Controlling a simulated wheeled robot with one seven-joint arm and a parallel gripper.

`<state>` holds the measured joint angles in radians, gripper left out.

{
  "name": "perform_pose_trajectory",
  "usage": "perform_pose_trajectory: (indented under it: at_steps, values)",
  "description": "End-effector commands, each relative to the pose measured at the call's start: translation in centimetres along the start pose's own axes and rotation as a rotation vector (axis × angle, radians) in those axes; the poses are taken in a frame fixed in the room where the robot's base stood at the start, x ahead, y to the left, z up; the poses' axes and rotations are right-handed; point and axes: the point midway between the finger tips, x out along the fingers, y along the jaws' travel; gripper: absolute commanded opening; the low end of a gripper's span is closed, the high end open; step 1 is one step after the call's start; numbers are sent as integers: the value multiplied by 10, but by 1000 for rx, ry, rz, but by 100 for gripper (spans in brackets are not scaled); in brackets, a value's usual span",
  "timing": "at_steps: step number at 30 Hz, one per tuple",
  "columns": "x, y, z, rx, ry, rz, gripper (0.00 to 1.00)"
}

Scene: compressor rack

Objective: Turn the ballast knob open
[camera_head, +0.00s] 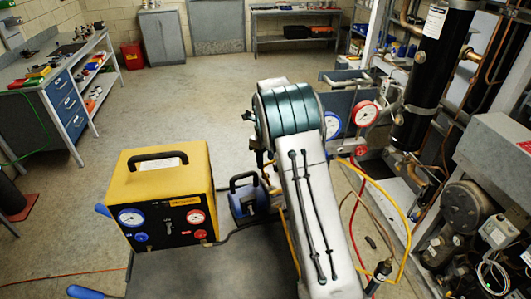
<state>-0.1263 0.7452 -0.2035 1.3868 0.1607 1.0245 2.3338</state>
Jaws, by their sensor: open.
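A yellow and black box (158,195) with gauges and knobs stands left of the pump. Red and blue gauges (364,114) and loose hoses (403,215) are right of my arm. A compressor (463,207) and black cylinder (431,75) line the right. Floor beyond is open.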

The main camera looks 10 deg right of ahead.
Motion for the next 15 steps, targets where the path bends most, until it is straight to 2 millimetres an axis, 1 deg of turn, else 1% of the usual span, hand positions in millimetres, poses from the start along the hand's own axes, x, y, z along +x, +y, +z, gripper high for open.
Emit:
perform_pose_trajectory:
  at_steps: [1, 12, 13, 14, 15]
  values:
    - [10, 1, -1, 0, 4, 4, 42]
    - [68, 1, 0, -2, 1, 3, 42]
    - [72, 2, 0, -3, 1, 3, 42]
    - [66, 2, 1, 22, -1, 2, 42]
    - [65, 2, 1, 51, -1, 2, 42]
